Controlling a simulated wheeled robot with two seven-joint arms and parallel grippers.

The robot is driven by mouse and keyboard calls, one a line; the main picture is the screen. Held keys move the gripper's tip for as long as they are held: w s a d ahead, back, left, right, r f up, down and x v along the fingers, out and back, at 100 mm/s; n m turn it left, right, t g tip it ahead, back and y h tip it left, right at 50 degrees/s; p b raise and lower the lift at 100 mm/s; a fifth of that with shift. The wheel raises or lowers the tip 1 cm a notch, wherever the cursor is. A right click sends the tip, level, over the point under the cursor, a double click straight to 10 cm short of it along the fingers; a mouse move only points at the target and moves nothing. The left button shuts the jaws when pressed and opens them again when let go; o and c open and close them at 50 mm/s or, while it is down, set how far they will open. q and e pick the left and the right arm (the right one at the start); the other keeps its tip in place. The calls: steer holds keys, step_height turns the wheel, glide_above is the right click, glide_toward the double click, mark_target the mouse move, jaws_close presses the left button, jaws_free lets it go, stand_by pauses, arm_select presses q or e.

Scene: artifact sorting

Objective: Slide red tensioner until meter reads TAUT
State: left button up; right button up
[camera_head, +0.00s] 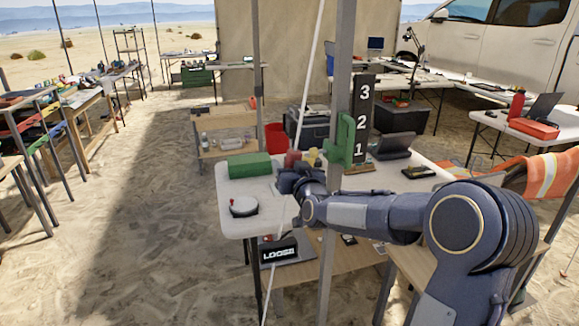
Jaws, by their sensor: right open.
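A thin white line (308,72) runs at a slant from the top of the picture down to the ground. A small red piece (292,158), which looks like the tensioner, sits on or beside this line above the white table. The meter (279,253) is a black display that reads LOOSE, low in front of the table. My right gripper (287,179) is open, just below the red piece. Its fingers are small and dark, and I cannot tell whether they touch the red piece or the line. My left gripper is not in view.
A grey pole (343,60) with a green clamp (346,140) stands right of the line, by a black board (361,115) numbered 1 to 3. A green box (249,165) and a white round device (243,206) sit on the white table (232,186).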

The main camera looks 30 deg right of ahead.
mark_target(291, 155)
jaws_close()
steer(key=shift+d+r, duration=0.15)
steer(key=shift+r, duration=0.65)
steer(key=shift+d+r, duration=0.1)
steer(key=shift+r, duration=0.65)
jaws_free()
steer(key=shift+f, duration=0.15)
steer(key=shift+s, duration=0.1)
steer(key=s+a+b, duration=0.1)
steer(key=s, duration=0.6)
steer(key=shift+s+a, duration=0.2)
steer(key=shift+s, duration=0.1)
